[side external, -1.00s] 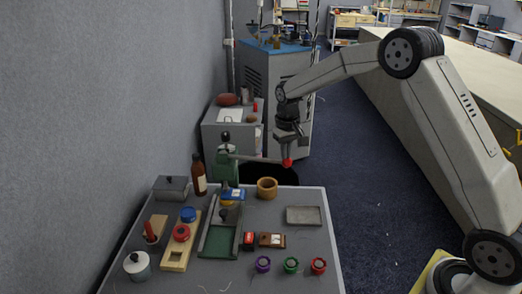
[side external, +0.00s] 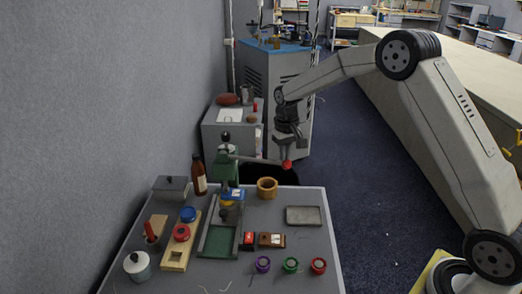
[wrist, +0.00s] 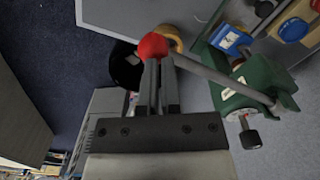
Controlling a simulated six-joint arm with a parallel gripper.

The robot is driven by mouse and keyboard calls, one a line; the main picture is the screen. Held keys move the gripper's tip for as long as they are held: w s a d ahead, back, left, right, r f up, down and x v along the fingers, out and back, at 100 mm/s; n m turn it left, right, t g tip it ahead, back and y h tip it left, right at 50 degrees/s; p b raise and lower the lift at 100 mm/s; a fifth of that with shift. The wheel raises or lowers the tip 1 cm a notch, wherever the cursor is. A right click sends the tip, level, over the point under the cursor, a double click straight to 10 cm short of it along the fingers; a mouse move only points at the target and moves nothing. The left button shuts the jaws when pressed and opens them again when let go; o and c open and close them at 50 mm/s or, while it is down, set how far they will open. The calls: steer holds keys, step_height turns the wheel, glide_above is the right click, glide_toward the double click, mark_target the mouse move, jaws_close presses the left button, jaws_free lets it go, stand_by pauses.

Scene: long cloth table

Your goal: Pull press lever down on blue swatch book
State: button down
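The green press (side external: 224,170) stands at the far edge of the table, and its body also shows in the wrist view (wrist: 250,88). Its grey lever (wrist: 222,82) runs out sideways to a red ball knob (wrist: 152,46), seen in the side view (side external: 287,165) too. My gripper (wrist: 160,62) has its fingers close together, with their tips at the knob. I cannot tell whether they pinch it or only press against it. The blue swatch book (side external: 236,192), with a white label, lies near the press and shows in the wrist view (wrist: 232,41).
A wooden ring-shaped pot (side external: 267,187) and a brown bottle (side external: 199,178) stand near the press. A grey tray (side external: 303,215), several coloured pots and a wooden block (side external: 174,256) crowd the table. Open floor lies right of the table.

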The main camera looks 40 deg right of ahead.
steer(key=shift+w+a+r, duration=0.1)
steer(key=shift+r, duration=0.85)
steer(key=shift+w+a+r, duration=0.1)
steer(key=shift+r, duration=0.85)
steer(key=shift+w+a+r, duration=0.1)
steer(key=shift+r, duration=1.2)
steer(key=shift+w+a+r, duration=0.1)
steer(key=shift+r, duration=1.3)
steer(key=shift+w+a+r, duration=0.1)
steer(key=shift+r, duration=1.15)
steer(key=shift+w+a+r, duration=0.1)
steer(key=shift+r, duration=1.1)
steer(key=shift+s+f, duration=0.1)
steer(key=s+a+f+n+t, duration=0.1)
steer(key=s+f, duration=0.3)
steer(key=s, duration=0.4)
steer(key=s+a+f+n, duration=0.1)
steer(key=s+a+f, duration=0.3)
steer(key=s, duration=0.5)
steer(key=s+a+f+n+t, duration=0.1)
steer(key=s+a+f, duration=0.1)
steer(key=s+f, duration=0.4)
steer(key=shift+s+a+t, duration=0.2)
steer(key=shift+s+t, duration=0.1)
steer(key=shift+s, duration=0.9)
